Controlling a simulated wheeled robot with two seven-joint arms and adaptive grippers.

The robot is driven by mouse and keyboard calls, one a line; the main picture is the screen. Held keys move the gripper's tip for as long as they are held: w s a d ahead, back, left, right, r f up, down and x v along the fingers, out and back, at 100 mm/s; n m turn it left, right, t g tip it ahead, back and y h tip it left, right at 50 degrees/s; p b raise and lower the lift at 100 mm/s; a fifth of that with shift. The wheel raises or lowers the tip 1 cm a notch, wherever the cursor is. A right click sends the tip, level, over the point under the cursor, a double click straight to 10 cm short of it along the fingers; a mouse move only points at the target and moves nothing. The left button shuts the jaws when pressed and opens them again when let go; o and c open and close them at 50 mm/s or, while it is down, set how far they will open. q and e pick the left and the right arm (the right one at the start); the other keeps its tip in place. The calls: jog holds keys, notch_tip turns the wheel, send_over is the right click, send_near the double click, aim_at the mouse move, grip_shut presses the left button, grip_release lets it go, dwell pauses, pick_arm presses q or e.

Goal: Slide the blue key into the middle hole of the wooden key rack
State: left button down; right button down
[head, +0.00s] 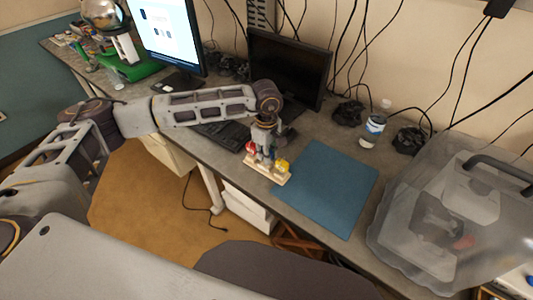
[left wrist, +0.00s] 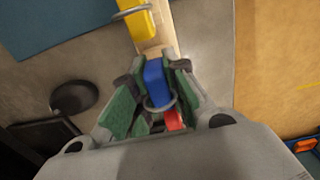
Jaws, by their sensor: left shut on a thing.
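The wooden key rack (head: 263,172) stands near the front edge of the desk, beside the blue mat. A red key (head: 251,147) is at its left end and a yellow key (head: 283,165) at its right end. My left gripper (head: 265,152) is over the middle of the rack, between those two keys. In the left wrist view its fingers are shut on the blue key (left wrist: 156,84), in line with the pale wood (left wrist: 152,42), the yellow key (left wrist: 138,20) and the red key (left wrist: 174,119). The blue key's lower end is hidden, so I cannot tell whether it is in the hole.
The blue mat (head: 325,188) is bare. A clear plastic bottle (head: 373,129) and a translucent bin (head: 445,215) are to the right. A dark monitor (head: 288,68) and keyboard (head: 223,132) are behind and left of the rack.

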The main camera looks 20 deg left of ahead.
pick_arm(q)
jog(key=shift+f+b, duration=0.45)
jog(key=shift+b, duration=0.2)
dwell(1.0)
jog(key=c, duration=1.3)
grip_release()
jog(key=shift+c, duration=0.2)
jog(key=shift+o, duration=0.2)
jog(key=o, duration=0.4)
jog(key=shift+c, duration=0.2)
jog(key=shift+r, duration=0.1)
jog(key=shift+r+p, duration=1.15)
jog(key=shift+r, duration=2.25)
